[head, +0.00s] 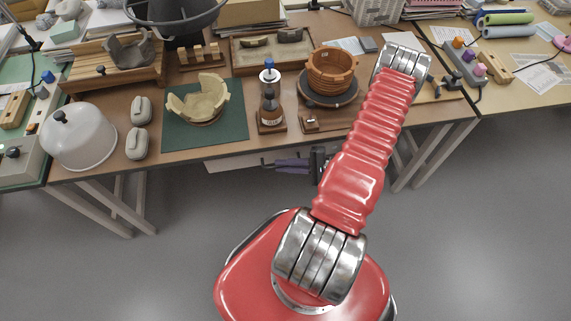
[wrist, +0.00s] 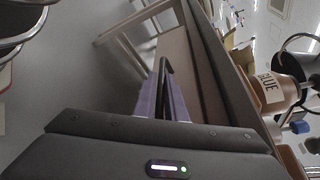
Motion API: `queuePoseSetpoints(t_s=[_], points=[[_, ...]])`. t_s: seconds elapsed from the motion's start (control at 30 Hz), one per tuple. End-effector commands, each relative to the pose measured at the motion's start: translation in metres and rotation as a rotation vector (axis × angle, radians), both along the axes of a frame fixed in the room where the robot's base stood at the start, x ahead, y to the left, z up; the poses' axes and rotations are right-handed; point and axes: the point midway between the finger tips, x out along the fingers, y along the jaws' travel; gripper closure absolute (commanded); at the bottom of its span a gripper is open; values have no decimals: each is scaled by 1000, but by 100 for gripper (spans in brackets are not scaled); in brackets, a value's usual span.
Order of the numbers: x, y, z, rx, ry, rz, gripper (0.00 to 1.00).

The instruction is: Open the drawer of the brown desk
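The brown desk (head: 225,151) stands across the middle of the head view. A pale panel (head: 228,163), which looks like part of the drawer, shows below its front edge. I cannot tell how far the drawer is out. My gripper (head: 268,163) is below the front edge, pointing left, with purple fingers and dark tips. In the wrist view, the gripper (wrist: 165,70) is alongside a tan panel (wrist: 183,60) under the desk. The fingers look close together. Whether a handle is between them is hidden.
A green mat (head: 175,143) with a pale partial pot, a glue bottle (head: 270,108) and a brown pot (head: 333,70) stand on the desk. The bottle also shows in the wrist view (wrist: 275,88). Desk legs (head: 103,208) stand at both sides. The grey floor in front is clear.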

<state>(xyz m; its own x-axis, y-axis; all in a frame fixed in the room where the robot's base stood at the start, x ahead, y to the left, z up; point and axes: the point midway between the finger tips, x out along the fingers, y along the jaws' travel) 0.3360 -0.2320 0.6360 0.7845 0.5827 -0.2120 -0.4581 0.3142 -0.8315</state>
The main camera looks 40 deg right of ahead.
Motion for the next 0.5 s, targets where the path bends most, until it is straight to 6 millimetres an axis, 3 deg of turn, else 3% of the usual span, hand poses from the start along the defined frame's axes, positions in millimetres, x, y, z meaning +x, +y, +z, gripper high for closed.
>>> queuePoseSetpoints(t_s=[0.13,0.5], points=[[0,0,0,-1,1,0,100],[-1,0,-2,-1,5,0,100]])
